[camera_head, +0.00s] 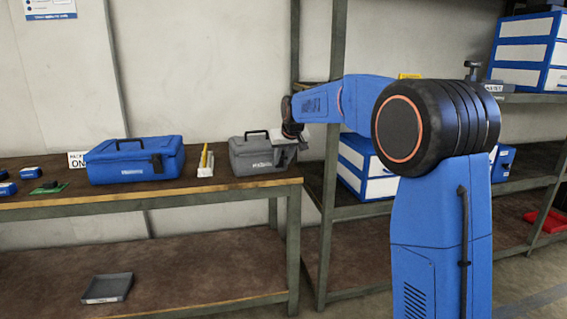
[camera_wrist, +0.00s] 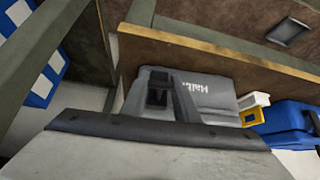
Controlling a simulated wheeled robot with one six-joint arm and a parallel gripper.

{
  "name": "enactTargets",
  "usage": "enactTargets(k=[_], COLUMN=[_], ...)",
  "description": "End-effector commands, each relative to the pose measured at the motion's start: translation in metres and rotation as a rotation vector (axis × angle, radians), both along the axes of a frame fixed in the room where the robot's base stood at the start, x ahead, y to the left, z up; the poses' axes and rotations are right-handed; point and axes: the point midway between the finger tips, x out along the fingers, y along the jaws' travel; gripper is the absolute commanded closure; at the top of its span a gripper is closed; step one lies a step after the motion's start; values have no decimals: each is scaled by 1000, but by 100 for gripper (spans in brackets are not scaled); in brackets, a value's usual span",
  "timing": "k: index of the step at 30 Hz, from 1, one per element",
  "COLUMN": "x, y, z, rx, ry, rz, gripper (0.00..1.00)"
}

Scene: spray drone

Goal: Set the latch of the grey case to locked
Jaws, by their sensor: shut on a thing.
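The grey case (camera_head: 244,164) stands closed at the right end of the workbench, its black handle upright on top. In the wrist view, the case (camera_wrist: 215,90) shows its front with white lettering. My gripper (camera_head: 284,157) is at the right front of the case. In the wrist view, my gripper's fingers (camera_wrist: 165,100) are on either side of a dark latch (camera_wrist: 157,91) on the case front and look shut on it. The fingers partly cover the latch, so I cannot tell its setting.
A blue case (camera_head: 120,167) stands left on the workbench (camera_head: 225,196). A white holder (camera_head: 206,170) with a yellow item sits between the cases. A grey tray (camera_head: 107,289) lies on the lower shelf. A rack post (camera_head: 333,130) rises close to the bench's right end.

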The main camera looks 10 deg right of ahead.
Motion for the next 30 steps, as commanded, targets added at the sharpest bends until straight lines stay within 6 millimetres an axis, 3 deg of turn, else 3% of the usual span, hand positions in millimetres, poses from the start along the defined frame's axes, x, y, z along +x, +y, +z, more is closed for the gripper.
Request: enactTargets(k=[12,29,30], x=[9,10,10], y=[1,1,1], z=[8,8,8], rx=[-15,-17,-17], ry=[157,182,182], rz=[0,0,0], gripper=[100,100,68])
